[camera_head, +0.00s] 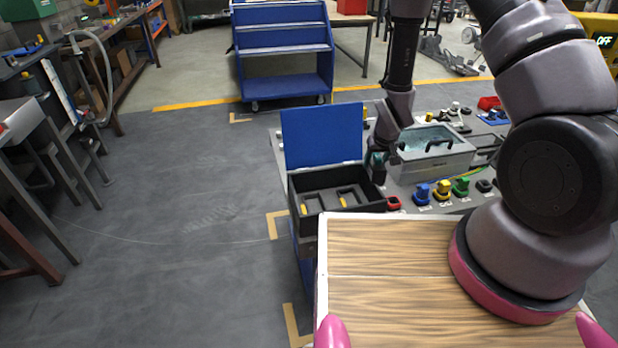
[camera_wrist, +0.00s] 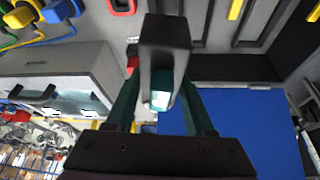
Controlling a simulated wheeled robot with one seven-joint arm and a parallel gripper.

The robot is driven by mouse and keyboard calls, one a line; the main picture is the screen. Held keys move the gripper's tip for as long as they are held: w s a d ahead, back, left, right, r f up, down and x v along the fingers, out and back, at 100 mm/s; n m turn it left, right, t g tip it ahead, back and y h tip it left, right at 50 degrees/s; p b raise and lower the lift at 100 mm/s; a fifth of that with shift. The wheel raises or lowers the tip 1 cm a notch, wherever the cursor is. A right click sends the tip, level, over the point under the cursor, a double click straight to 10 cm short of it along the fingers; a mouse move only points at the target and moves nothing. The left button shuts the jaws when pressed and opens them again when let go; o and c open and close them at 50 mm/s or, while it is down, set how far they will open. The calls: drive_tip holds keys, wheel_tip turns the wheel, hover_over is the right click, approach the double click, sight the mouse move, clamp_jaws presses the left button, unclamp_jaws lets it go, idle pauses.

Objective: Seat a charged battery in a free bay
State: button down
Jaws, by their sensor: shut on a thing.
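My gripper (camera_head: 378,158) points down beside the right end of an open dark case (camera_head: 300,205) in the head view. In the wrist view my gripper (camera_wrist: 160,98) has its dark green fingers closed on a dark grey battery (camera_wrist: 165,45) with a teal and white part. The battery is above the work surface; whether it touches the case is unclear. The case has a raised blue lid (camera_head: 322,135), also in the wrist view (camera_wrist: 240,130). Its recessed bays (camera_head: 318,200) with yellow strips (camera_head: 343,202) look empty in the head view. The bay nearest my gripper is partly hidden.
A grey box (camera_head: 435,165) with a clear top and black handles stands right of my gripper.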

drive_tip(key=s+a+r+n, duration=0.1)
drive_tip(key=s+a+n, duration=0.1)
drive_tip(key=a, duration=1.4)
drive_tip(key=shift+y, duration=0.5)
drive_tip(key=shift+s+a+f, duration=0.1)
drive_tip(key=shift+a+f, duration=0.35)
drive_tip(key=shift+f, duration=1.65)
drive_tip(key=shift+s+a+f, duration=0.1)
drive_tip(key=shift+a+f, duration=0.4)
drive_tip(key=shift+f, duration=1.55)
drive_tip(key=shift+s+a+f, duration=0.1)
drive_tip(key=shift+a+f, duration=0.35)
drive_tip(key=shift+f, duration=1.65)
drive_tip(key=shift+s, duration=0.1)
drive_tip(key=shift+f, duration=0.3)
drive_tip(key=shift+f, duration=0.35)
drive_tip(key=shift+f, duration=0.25)
